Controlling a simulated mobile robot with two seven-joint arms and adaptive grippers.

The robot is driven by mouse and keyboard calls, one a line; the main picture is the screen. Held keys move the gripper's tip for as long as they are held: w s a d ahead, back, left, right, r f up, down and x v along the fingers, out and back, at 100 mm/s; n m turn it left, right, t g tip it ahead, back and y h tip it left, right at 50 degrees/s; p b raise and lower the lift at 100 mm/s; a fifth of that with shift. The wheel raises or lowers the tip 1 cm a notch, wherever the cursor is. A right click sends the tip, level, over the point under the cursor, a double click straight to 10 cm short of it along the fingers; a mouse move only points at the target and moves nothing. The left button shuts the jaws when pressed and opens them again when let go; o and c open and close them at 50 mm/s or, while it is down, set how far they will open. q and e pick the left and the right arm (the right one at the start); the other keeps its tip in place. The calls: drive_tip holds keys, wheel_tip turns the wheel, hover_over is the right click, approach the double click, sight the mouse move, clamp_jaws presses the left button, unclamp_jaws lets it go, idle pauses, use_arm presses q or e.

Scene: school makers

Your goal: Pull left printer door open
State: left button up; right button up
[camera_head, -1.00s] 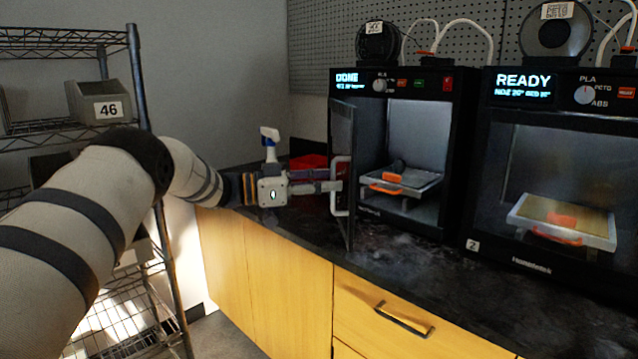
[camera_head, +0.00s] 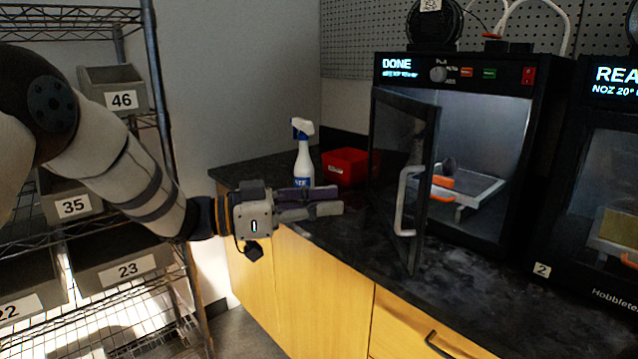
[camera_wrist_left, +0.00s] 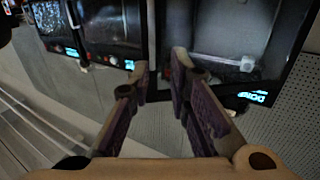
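The left printer (camera_head: 520,165) shows DONE on its display. Its dark glass door (camera_head: 400,150) is hinged on the left and stands partly open, swung out over the counter. The white door handle (camera_head: 406,203) is on the door's outer face, near its free edge. In the head view, my left gripper (camera_head: 338,202) is left of the handle, apart from it, with empty fingers pointing toward the door. In the left wrist view, the two fingers (camera_wrist_left: 160,75) are apart with nothing between them; the printers show beyond. My right gripper is not in view.
A spray bottle (camera_head: 302,155) and a red bin (camera_head: 346,167) stand on the dark counter (camera_head: 330,235) behind my left gripper. A second printer (camera_head: 598,190) stands at right. A wire shelf with numbered bins (camera_head: 118,100) is at left. The counter before the door is clear.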

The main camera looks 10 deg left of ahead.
use_arm(q)
drive_tip(key=s+x, duration=0.1)
drive_tip(key=x, duration=1.1)
drive_tip(key=shift+d+b, duration=0.3)
drive_tip(key=shift+b, duration=0.05)
drive_tip(key=shift+r, duration=0.1)
clamp_jaws()
